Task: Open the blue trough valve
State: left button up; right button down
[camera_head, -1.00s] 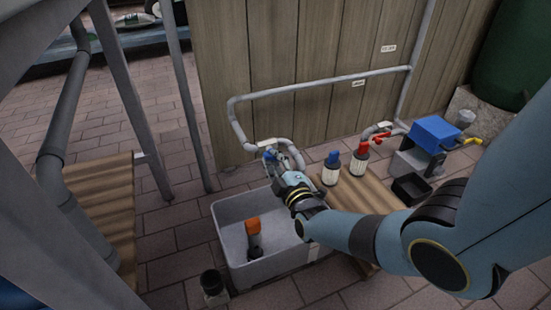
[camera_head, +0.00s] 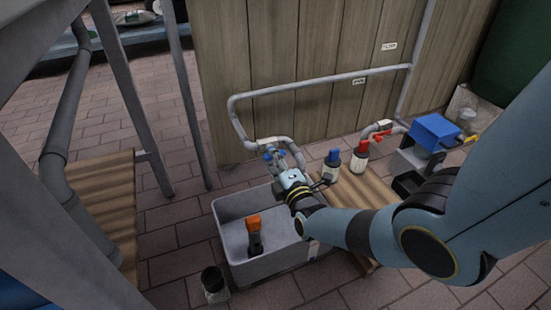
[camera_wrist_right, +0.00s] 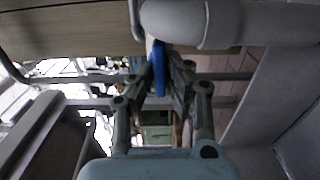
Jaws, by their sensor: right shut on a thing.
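The blue trough valve (camera_head: 268,155) sits on the grey pipe just above the back edge of the grey trough (camera_head: 222,232). My right gripper (camera_head: 277,161) reaches it from the front right. In the right wrist view the valve's blue handle (camera_wrist_right: 158,72) stands between the two fingers (camera_wrist_right: 160,84), which are shut on it. The gripper partly covers the valve in the head view, so the handle's exact angle is hard to tell. My left gripper is not in view.
An orange-and-black object (camera_head: 254,232) stands in the trough. A dark jar (camera_head: 213,284) stands front left. The wooden wall (camera_head: 290,60) closes off the back.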

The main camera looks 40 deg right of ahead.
jog(key=shift+w+a+r, duration=0.15)
jog(key=shift+w+r, duration=0.05)
jog(key=shift+w, duration=0.1)
jog(key=c, duration=1.4)
grip_release()
jog(key=shift+w+a+f, duration=0.1)
jog(key=shift+o, duration=0.2)
jog(key=v, duration=1.2)
jog(key=shift+f, duration=0.1)
